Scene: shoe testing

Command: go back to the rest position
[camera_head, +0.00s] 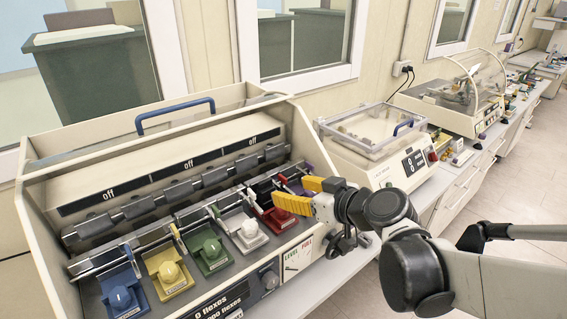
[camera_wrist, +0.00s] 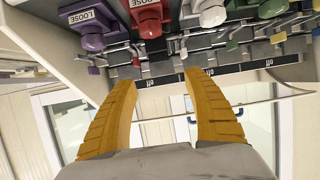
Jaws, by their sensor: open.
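My gripper (camera_head: 303,193) has yellow fingers and reaches in from the right over the right end of the shoe testing machine (camera_head: 38,196). In the wrist view my gripper (camera_wrist: 160,88) has its two fingers spread, with nothing between them. The red clamp block (camera_head: 280,218) is just below and left of the fingers in the head view. In the wrist view the red block (camera_wrist: 147,18) with a "LOOSE" label shows beyond the fingertips. The purple block (camera_wrist: 92,28) is beside it. In the head view the purple block is mostly hidden behind my gripper.
White (camera_head: 248,232), green (camera_head: 209,250), yellow (camera_head: 168,272) and blue (camera_head: 122,297) blocks line the machine's front. Its raised clear lid has a blue handle (camera_head: 175,115). A second machine (camera_head: 375,140) with a clear cover stands to the right. The floor (camera_head: 520,200) at right is free.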

